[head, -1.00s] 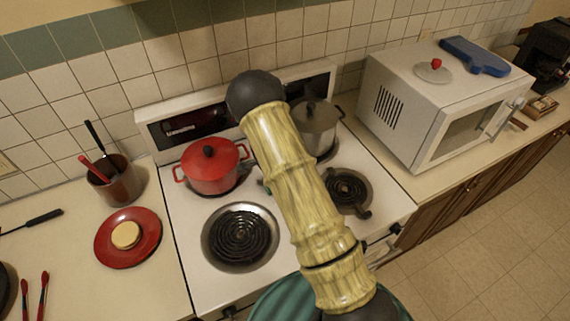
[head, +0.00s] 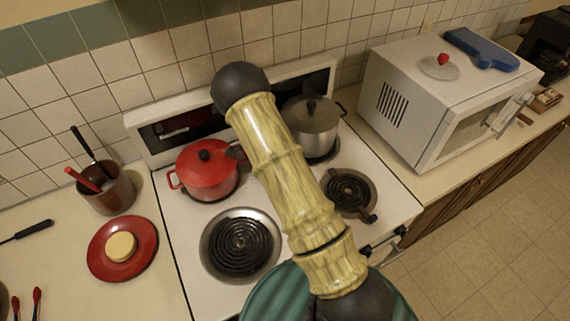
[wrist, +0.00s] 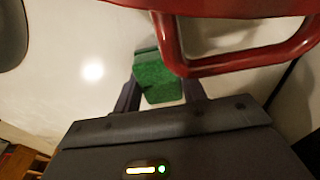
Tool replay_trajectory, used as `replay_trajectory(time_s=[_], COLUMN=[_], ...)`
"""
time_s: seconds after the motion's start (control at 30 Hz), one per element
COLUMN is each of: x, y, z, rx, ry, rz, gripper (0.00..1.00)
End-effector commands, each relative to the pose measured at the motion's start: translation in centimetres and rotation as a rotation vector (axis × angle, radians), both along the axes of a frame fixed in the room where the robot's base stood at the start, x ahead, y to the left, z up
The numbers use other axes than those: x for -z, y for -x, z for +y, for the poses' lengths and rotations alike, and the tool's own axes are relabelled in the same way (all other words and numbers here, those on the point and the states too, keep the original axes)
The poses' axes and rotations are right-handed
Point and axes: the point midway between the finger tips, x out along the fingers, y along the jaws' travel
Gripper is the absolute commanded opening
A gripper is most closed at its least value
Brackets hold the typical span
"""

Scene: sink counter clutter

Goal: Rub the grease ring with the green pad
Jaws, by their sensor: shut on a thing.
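The green pad (wrist: 157,78) is a small block held between the two dark fingers of my gripper (wrist: 160,92) in the wrist view. The red pot (wrist: 240,52) has its loop handle right in front of the pad, overlapping its right side in that view. I cannot tell whether they touch. In the head view my arm hides the pad, and a dark part beside the arm reaches the right side of the red pot (head: 207,175). I cannot make out the grease ring in either view.
A grey lidded pot (head: 312,122) stands on the back right burner. Left of the stove are a red plate (head: 97,262) with a round tan item and a utensil crock (head: 112,195). A microwave (head: 400,125) stands right.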

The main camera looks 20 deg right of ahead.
Motion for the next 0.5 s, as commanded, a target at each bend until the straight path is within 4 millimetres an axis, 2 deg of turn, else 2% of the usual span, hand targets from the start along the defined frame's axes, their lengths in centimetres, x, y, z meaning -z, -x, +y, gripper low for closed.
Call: replay_trajectory(time_s=[0.07, 0.13, 0.2, 0.5], x=[0.1, -0.6, -2.7, -5.0], y=[-0.2, -0.1, -0.2, -0.1], z=[0.0, -0.1, -0.1, -0.6], rx=[0.001, 0.002, 0.004, 0.010], ry=[0.000, 0.000, -0.001, 0.000], rz=[0.001, 0.002, -0.003, 0.001], gripper=[0.16, 0.16, 0.16, 0.16])
